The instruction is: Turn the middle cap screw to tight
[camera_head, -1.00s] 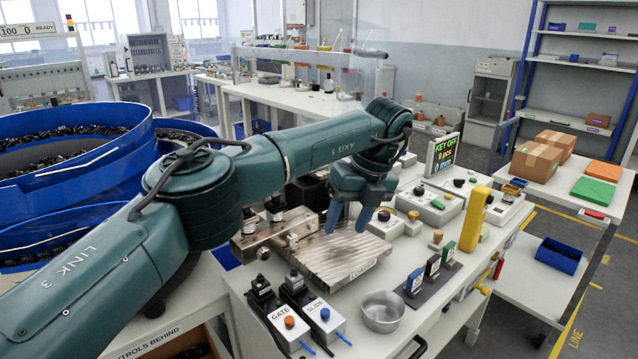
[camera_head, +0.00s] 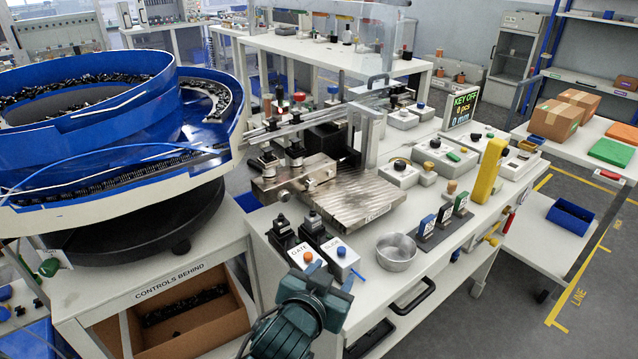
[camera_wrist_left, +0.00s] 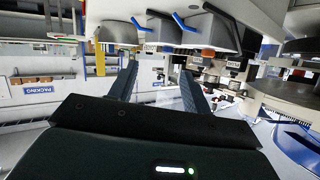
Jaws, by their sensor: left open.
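Black-topped cap screws stand on a metal clamp block (camera_head: 275,185) beside the bowl's outlet; a left one (camera_head: 269,160) and a right one (camera_head: 294,152) show clearly. I cannot tell which is the middle cap screw or how tight any is. My left arm comes up from the bottom edge in the head view, its end in front of the GATE and SLIDE boxes and well short of the block. My left gripper (camera_wrist_left: 159,68) is open and empty in the wrist view, its two fingers apart with nothing between them. My right gripper does not show.
The grooved metal plate (camera_head: 350,200) lies beside the block. The GATE box (camera_head: 298,265), SLIDE box (camera_head: 340,255), a metal bowl (camera_head: 396,252) and small coloured blocks (camera_head: 443,222) stand near the table's front. The big blue feeder bowl (camera_head: 100,140) fills the left. A yellow post (camera_head: 488,170) rises at right.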

